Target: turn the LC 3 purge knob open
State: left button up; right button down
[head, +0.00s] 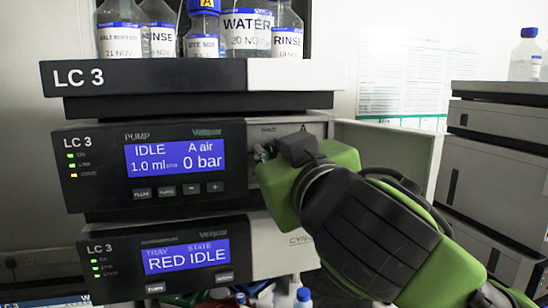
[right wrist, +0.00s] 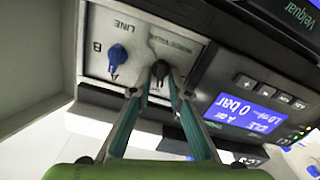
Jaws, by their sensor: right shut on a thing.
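The LC 3 pump module (head: 92,190) is in the middle of the head view; its display (head: 176,157) reads IDLE, A air, 0 bar. In the right wrist view a dark knob (right wrist: 160,68) sits on the pale panel; its label is hard to read. My right gripper (right wrist: 160,80) is shut on this knob, one finger on each side. In the head view the right gripper (head: 264,152) reaches the panel right of the display, and its body hides most of the knob. My left gripper is out of view.
A blue selector knob (right wrist: 117,54) marked LINE, A and B is close beside the gripped knob. An open door panel (head: 400,145) stands right of the pump. Bottles (head: 247,30) stand on top. The lower module (head: 110,265) reads RED IDLE. Another stack (head: 500,170) is at right.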

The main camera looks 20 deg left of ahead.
jog(key=n+b, duration=0.1)
jog(key=n, duration=0.2)
jog(key=shift+a+f+n, duration=0.1)
jog(key=shift+f+n, duration=0.05)
jog(key=shift+n, duration=0.25)
jog(key=n+b, duration=0.1)
jog(key=n, duration=0.2)
jog(key=shift+s+a+n+b, duration=0.1)
jog(key=shift+s+n+b, duration=0.05)
jog(key=shift+n+b, duration=0.15)
jog(key=n, duration=0.2)
jog(key=n+b, duration=0.1)
jog(key=n, duration=0.2)
jog(key=shift+f+n, duration=0.2)
jog(key=shift+n, duration=0.1)
jog(key=c, duration=2.2)
grip_release()
jog(key=shift+a, duration=0.1)
jog(key=shift+s, duration=0.1)
jog(key=v, duration=1.2)
